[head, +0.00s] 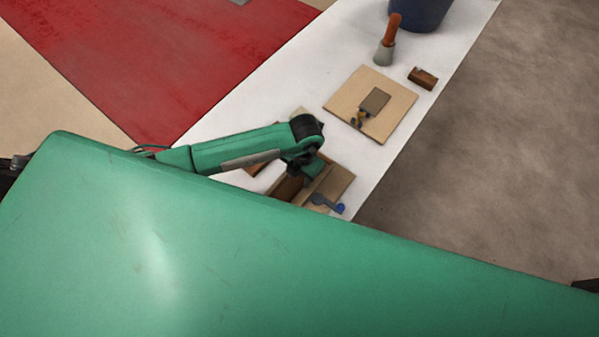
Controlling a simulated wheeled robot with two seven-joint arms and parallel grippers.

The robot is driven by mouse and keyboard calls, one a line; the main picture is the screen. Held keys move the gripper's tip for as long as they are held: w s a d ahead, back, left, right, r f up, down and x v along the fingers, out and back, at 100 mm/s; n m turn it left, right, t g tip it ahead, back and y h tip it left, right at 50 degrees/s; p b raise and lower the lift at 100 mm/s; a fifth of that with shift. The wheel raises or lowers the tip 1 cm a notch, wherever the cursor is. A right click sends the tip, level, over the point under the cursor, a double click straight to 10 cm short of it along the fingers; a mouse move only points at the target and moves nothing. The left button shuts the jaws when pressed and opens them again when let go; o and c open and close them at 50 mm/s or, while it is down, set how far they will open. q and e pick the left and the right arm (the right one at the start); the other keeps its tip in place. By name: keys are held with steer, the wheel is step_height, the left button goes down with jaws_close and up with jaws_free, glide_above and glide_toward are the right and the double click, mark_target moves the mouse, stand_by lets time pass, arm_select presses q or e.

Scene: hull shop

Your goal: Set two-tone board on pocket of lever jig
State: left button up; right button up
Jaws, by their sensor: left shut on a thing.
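My left gripper (300,172) points down over the lever jig (340,184), a brown wooden fixture with a grey lever and a blue knob at its near right side. The gripper is shut on a dark brown piece (288,187), which I take for the two-tone board; only part of it shows, tilted, and its second tone is not clear. It is at the jig's left part; I cannot tell whether it touches the pocket. My own green body hides the jig's near edge, and the gripper covers much of the pocket. My right gripper is not in view.
On the white bench (228,143), a light wooden board (395,88) carries a small brown block and clamp. Beyond are a brush with an orange-brown handle (392,28), a brown block (423,78) and a dark blue bucket (420,12). A brown piece (258,166) lies partly behind my arm.

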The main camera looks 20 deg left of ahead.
arm_select(q)
steer(key=shift+f, duration=0.1)
steer(key=o, duration=1.1)
steer(key=shift+w+d+r+b, duration=0.15)
steer(key=shift+r+b, duration=0.45)
steer(key=shift+r, duration=1.45)
steer(key=shift+w+r+b, duration=0.3)
steer(key=shift+r+b, duration=0.3)
steer(key=shift+r, duration=1.4)
steer(key=shift+w+d+r+b, duration=0.15)
steer(key=shift+r+b, duration=0.45)
steer(key=shift+r, duration=1.45)
